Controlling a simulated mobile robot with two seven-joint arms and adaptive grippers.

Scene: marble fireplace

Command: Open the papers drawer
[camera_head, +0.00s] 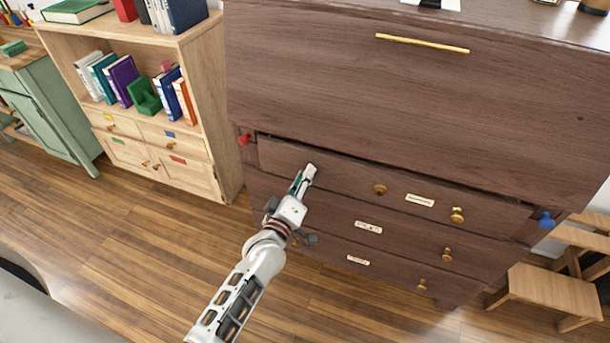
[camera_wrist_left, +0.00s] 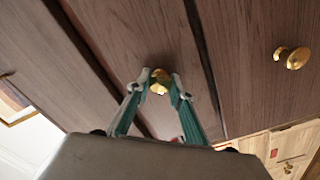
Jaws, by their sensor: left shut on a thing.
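The dark wood chest (camera_head: 390,95) has three stacked labelled drawers under a large front panel. The top drawer (camera_head: 345,170) shows a dark gap along its upper edge and stands slightly out. Its label (camera_head: 420,200) is too small to read, so I cannot tell which drawer holds papers. My left gripper (camera_head: 308,172) is at the left part of the top drawer. In the left wrist view its fingers (camera_wrist_left: 160,85) are shut on a gold knob (camera_wrist_left: 160,76); in the head view the gripper hides this knob. My right gripper is not in view.
A light wood bookcase (camera_head: 205,95) stands left of the chest. A red knob (camera_head: 244,139) and a blue knob (camera_head: 546,220) flank the top drawer. A wooden step stool (camera_head: 550,290) stands at the right. The wood floor (camera_head: 130,240) in front is clear at left.

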